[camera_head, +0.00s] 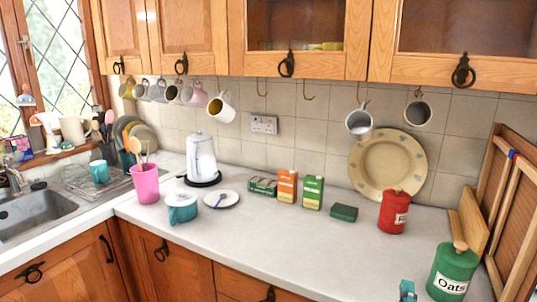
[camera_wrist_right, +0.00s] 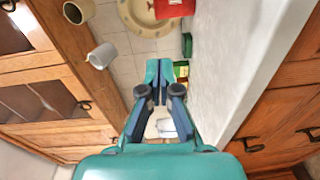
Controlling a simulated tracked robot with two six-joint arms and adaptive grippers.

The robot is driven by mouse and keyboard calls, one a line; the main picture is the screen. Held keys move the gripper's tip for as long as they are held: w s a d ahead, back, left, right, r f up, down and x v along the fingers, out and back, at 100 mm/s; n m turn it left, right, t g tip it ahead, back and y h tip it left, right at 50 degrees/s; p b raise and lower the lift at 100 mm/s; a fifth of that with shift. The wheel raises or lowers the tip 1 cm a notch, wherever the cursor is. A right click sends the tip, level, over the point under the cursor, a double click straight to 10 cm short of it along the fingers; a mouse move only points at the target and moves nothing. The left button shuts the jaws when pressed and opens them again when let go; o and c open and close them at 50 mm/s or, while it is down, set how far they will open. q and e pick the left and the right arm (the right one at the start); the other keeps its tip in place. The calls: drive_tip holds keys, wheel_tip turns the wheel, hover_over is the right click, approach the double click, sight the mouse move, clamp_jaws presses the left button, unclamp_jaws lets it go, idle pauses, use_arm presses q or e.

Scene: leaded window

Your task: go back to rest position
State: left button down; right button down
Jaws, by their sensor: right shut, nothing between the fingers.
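My right gripper (camera_head: 407,290) shows as a small teal tip at the bottom edge of the head view, left of the green Oats canister (camera_head: 453,271) and in front of the worktop's front part. In the right wrist view, its teal and dark fingers (camera_wrist_right: 159,72) are shut together with nothing between them. My left gripper is not in view.
The grey worktop (camera_head: 300,238) is clear in its front middle. A red canister (camera_head: 393,211), a dark green box (camera_head: 344,212), a white kettle (camera_head: 201,158) and a pink tumbler (camera_head: 145,184) stand farther back. Mugs (camera_head: 359,122) hang under the wall cupboards.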

drive_tip(key=s+a+f+m+g+y, duration=0.1)
drive_tip(key=a+f+m+g+y, duration=0.25)
drive_tip(key=f, duration=0.85)
drive_tip(key=s+a+f+m+g+y, duration=0.25)
drive_tip(key=a+f+y, duration=0.2)
drive_tip(key=f, duration=0.85)
drive_tip(key=s+a+f+m+g+y, duration=0.1)
drive_tip(key=s+a+f+m+g, duration=0.2)
drive_tip(key=s+f, duration=0.4)
drive_tip(key=s+a+f+m+g+y, duration=0.1)
drive_tip(key=s+a+f+m+g, duration=0.3)
drive_tip(key=s, duration=0.6)
wheel_tip(320, 180, down, 4)
drive_tip(key=m+g, duration=0.1)
drive_tip(key=g, duration=0.1)
drive_tip(key=shift+a+r+m+g+y, duration=0.25)
drive_tip(key=shift+a+m+g+y, duration=0.05)
drive_tip(key=shift+y, duration=0.1)
